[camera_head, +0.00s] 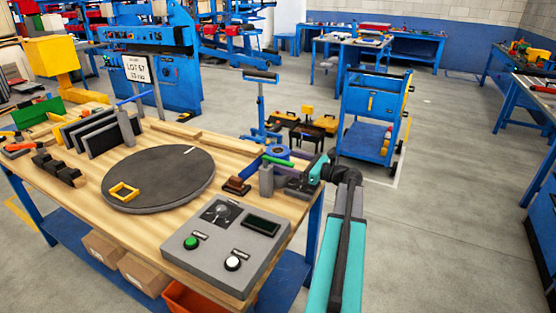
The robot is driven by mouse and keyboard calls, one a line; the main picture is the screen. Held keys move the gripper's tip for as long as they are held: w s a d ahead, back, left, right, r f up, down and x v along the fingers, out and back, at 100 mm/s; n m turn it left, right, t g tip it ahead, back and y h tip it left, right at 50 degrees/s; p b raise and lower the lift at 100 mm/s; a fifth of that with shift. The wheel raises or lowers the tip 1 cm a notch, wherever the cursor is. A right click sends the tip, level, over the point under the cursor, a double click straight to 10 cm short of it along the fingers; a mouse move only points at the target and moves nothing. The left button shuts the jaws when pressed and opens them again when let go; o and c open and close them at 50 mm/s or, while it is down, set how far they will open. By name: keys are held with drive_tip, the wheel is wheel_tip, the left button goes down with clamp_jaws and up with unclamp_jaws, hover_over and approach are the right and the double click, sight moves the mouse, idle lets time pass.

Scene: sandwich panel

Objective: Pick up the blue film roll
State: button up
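The blue film roll (278,151) shows as a blue ring with a dark centre at the right rear edge of the wooden workbench (235,145). A green bar (277,161) partly covers its near side. My gripper (296,184), dark grey at the end of my teal arm, is at the bench's right edge, nearer the camera and slightly right of the roll. It looks apart from the roll, though the depth between them is hard to judge. Its fingertips are small and dark, so I cannot tell whether they are open or hold anything.
A grey block (266,181) and a brown block (237,186) stand left of my gripper. A control box (227,241) with buttons is at the front. A round dark turntable (158,180) bears a yellow frame. A blue cart (371,112) stands behind, and open floor lies right.

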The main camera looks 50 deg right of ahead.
drive_tip(key=shift+x, duration=0.95)
drive_tip(key=shift+p+x, duration=0.7)
drive_tip(key=shift+x, duration=1.9)
drive_tip(key=c, duration=1)
drive_tip(key=shift+r, duration=0.15)
